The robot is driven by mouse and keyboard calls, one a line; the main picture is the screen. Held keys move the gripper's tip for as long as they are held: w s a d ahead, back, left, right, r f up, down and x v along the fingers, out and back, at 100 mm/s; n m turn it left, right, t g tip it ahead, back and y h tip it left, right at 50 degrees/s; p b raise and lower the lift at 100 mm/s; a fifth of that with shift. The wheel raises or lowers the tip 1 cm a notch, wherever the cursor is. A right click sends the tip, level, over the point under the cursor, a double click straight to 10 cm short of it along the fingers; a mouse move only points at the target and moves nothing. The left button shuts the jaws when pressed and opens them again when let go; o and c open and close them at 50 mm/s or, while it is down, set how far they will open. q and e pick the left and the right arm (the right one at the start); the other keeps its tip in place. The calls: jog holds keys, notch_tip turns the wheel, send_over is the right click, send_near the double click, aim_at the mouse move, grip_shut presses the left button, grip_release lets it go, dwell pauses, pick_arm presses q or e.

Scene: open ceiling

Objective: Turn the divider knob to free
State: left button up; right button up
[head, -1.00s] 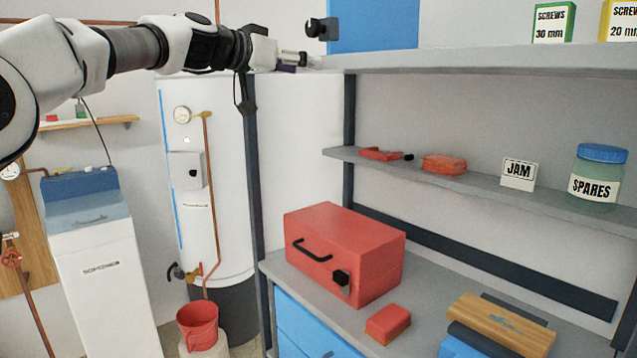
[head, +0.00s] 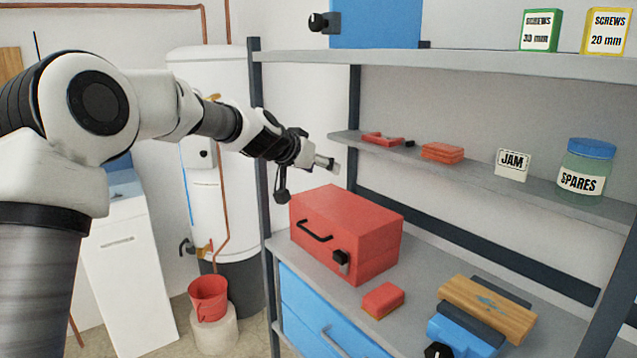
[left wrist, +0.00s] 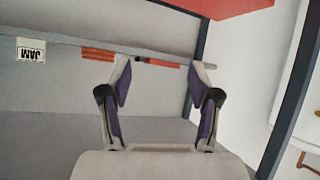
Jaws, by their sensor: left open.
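No part is marked as a divider, and I cannot tell which knob is the divider knob. A black knob (head: 341,258) is on the front of the red box (head: 355,225), right of its black handle. Another black knob (head: 318,22) is on the left side of the blue box (head: 375,22) on the top shelf. A third dark knob (head: 437,350) shows at the bottom edge. My right gripper is out of view.
The middle shelf (head: 420,165) holds red items, a JAM card (head: 513,164) and a SPARES jar (head: 588,168). A dark shelf post (head: 258,150) stands left of my gripper.

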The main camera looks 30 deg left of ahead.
pick_arm(q)
jog(key=shift+g+y, duration=0.3)
jog(key=shift+g, duration=0.1)
jog(key=f, duration=0.2)
jog(key=s+f, duration=0.1)
jog(key=f, duration=0.1)
jog(key=shift+d, duration=0.25)
